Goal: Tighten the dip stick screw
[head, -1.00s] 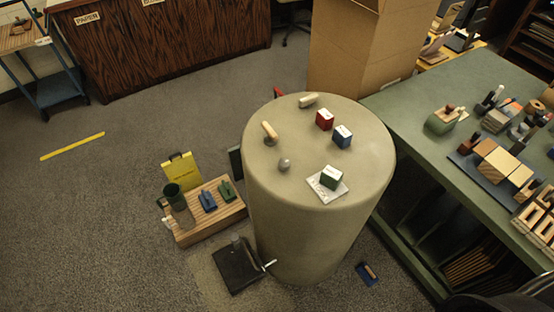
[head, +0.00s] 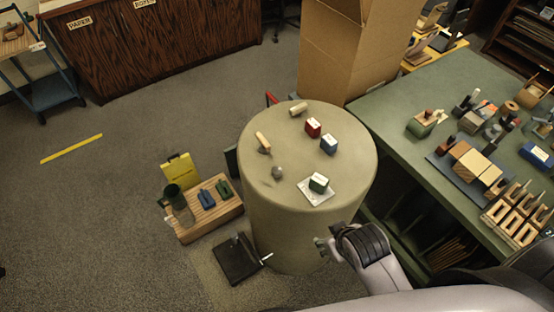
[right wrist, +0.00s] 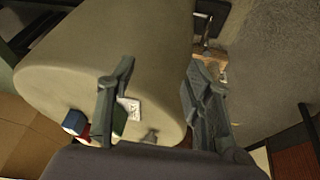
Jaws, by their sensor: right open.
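No part is clearly recognizable as the dip stick screw. A dark flat plate (head: 236,264) with a short upright post and a thin pale rod (head: 267,257) lies on the floor left of the drum's foot. A small grey knob (head: 277,173) and a wooden-handled tool (head: 263,143) are on the drum top. My right gripper (head: 322,246) is in front of the drum's lower right side. In the right wrist view its fingers (right wrist: 160,70) are spread, with nothing held between them. My left gripper is not in view.
A green bench (head: 400,135) with tools is at right, a cardboard box (head: 335,60) behind. Floor at left is mostly clear.

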